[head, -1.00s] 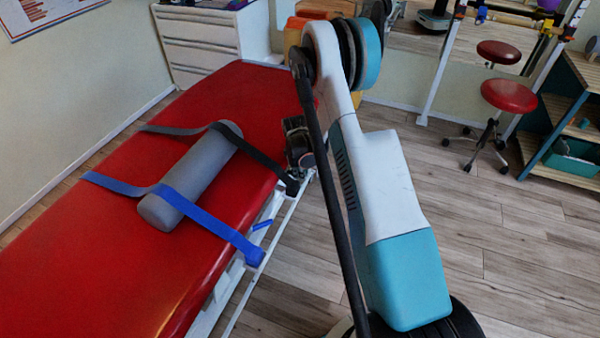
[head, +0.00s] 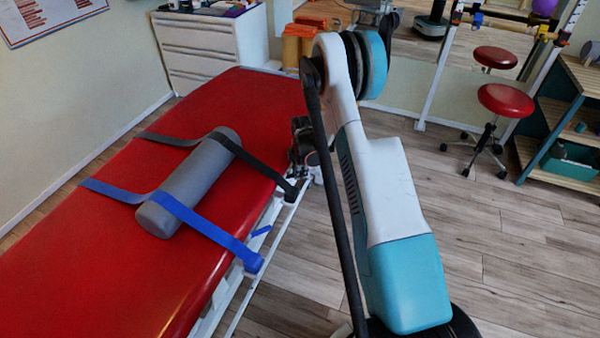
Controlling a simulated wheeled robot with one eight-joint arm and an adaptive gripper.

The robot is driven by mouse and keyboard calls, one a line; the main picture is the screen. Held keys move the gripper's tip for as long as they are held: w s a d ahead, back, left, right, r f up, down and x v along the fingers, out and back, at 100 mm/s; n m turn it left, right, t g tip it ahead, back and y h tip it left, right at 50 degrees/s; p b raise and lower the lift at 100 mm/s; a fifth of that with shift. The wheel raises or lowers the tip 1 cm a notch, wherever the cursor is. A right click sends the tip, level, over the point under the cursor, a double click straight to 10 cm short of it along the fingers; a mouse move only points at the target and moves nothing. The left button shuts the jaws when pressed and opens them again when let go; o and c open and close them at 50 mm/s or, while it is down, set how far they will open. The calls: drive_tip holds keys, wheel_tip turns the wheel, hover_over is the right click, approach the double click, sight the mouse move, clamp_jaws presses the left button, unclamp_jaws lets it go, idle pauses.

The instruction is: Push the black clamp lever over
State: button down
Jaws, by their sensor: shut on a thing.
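The black strap (head: 243,155) runs over the grey roll (head: 190,185) on the red couch. It ends at a dark clamp (head: 290,190) on the couch's right side rail. The black clamp lever is small and dark there, and I cannot make it out apart from my gripper. My gripper (head: 300,160) is at the couch edge just above that clamp, partly hidden behind my arm. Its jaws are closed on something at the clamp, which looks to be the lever. The blue strap (head: 200,216) ends nearer at a blue clamp with a blue lever (head: 261,231).
The red couch (head: 100,270) fills the left. A white drawer unit (head: 210,50) and orange containers (head: 298,45) stand behind it. Red stools (head: 505,100) and a wooden shelf (head: 560,120) are at the right. The floor (head: 490,250) right of my arm is clear.

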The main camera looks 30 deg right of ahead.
idle(0.4)
drive_tip(key=c, duration=1.6)
unclamp_jaws()
drive_tip(key=shift+o, duration=0.2)
drive_tip(key=shift+r, duration=0.1)
wheel_tip(320, 180, up, 12)
drive_tip(key=s, duration=0.2)
drive_tip(key=shift+a+f, duration=0.25)
drive_tip(key=shift+a, duration=0.05)
